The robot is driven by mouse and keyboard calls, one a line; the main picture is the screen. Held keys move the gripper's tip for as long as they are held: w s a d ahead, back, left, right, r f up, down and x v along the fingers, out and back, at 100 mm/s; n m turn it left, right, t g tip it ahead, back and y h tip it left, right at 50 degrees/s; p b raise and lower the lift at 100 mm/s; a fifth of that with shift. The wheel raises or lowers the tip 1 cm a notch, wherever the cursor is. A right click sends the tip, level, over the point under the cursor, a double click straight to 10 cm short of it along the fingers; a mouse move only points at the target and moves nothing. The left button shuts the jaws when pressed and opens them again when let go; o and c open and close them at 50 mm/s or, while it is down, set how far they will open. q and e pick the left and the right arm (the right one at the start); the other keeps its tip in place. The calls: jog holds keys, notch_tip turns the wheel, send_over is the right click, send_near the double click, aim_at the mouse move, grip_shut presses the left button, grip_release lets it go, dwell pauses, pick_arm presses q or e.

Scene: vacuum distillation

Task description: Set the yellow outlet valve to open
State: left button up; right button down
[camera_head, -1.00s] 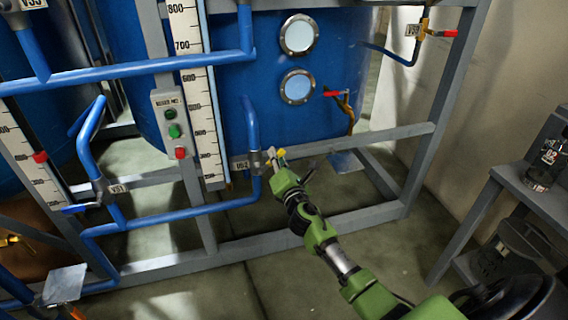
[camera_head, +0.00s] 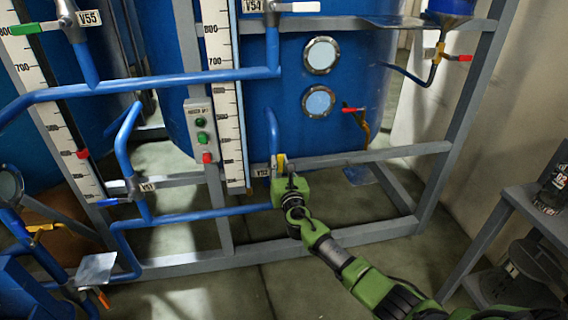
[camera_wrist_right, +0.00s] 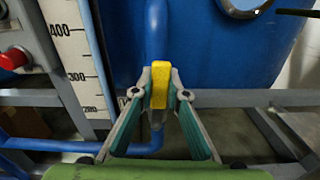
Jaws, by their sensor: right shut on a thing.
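The yellow valve handle (camera_head: 281,160) sits on the blue pipe low at the front of the blue tank, beside a small tag (camera_head: 261,172). In the right wrist view the yellow handle (camera_wrist_right: 160,85) stands upright in front of the blue pipe. My right gripper (camera_wrist_right: 160,92) has a finger on each side of the handle and is shut on it. In the head view my right gripper (camera_head: 281,174) covers the lower part of the handle and the valve body. My left gripper is not in view.
The blue tank (camera_head: 345,75) stands behind a grey frame (camera_head: 380,155). A button box (camera_head: 201,132) and a measuring scale (camera_head: 229,110) are left of the valve. Red-handled valves (camera_head: 352,110) are to the right. A grey stand (camera_head: 520,205) is at far right.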

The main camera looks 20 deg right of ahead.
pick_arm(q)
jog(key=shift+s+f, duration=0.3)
pick_arm(e)
jog(key=shift+a+f+n, duration=0.1)
jog(key=shift+a+n, duration=0.05)
jog(key=shift+n, duration=0.15)
jog(key=c, duration=2)
grip_release()
jog(key=shift+o, duration=0.2)
jog(key=shift+s, duration=0.1)
jog(key=v, duration=1.1)
jog(key=shift+s+a, duration=0.2)
jog(key=shift+s, duration=0.2)
